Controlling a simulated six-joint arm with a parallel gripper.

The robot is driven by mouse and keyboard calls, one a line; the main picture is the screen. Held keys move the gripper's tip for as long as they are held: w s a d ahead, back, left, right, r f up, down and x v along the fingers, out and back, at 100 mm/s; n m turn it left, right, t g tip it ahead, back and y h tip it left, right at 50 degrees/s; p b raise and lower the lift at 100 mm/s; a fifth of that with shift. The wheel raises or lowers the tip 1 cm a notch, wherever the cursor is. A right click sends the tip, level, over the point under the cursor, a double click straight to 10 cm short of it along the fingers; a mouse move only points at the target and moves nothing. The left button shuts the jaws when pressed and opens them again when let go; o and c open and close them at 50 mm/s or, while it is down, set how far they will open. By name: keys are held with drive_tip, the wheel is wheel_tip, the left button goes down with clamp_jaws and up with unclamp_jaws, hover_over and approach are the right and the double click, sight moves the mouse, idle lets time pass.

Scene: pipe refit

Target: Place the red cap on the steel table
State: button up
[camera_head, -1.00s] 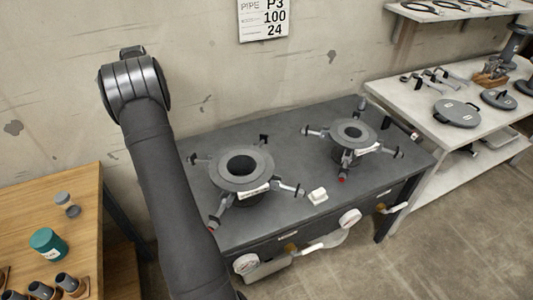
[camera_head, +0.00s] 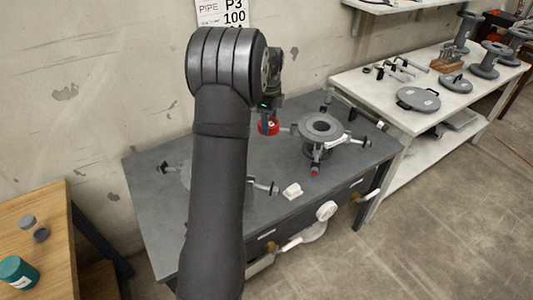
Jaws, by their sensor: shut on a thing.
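The red cap (camera_head: 268,127) shows just below my gripper (camera_head: 267,113), which is shut on it. My arm reaches up from the bottom and bends at the top. The gripper hangs beside the arm's dark round joint, and its fingers are small and partly hidden. The cap appears over the dark grey table (camera_head: 150,215), left of the far flanged fitting (camera_head: 321,127). I cannot tell its height above the top. The near flanged fitting is mostly hidden behind my arm. I cannot tell for sure which table is the steel one.
A pale bench (camera_head: 380,99) on the right holds a round grey lid (camera_head: 418,98), tools and flanged spools. A small white block (camera_head: 292,191) lies near the dark table's front edge. A wooden table (camera_head: 60,210) with a teal jar (camera_head: 18,272) stands at left.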

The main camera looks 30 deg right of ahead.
drive_tip(key=s+d+m, duration=0.1)
drive_tip(key=s+d, duration=0.3)
drive_tip(key=s, duration=0.2)
drive_tip(key=shift+s+d+m, duration=0.25)
drive_tip(key=shift+d+m, duration=0.05)
wheel_tip(320, 180, down, 8)
drive_tip(key=shift+r, duration=0.1)
hover_over(264, 162)
wheel_tip(264, 162, down, 8)
drive_tip(key=shift+f, duration=2.05)
drive_tip(key=o, duration=1)
drive_tip(key=shift+f, duration=0.1)
drive_tip(key=shift+c, duration=0.2)
wheel_tip(264, 162, up, 12)
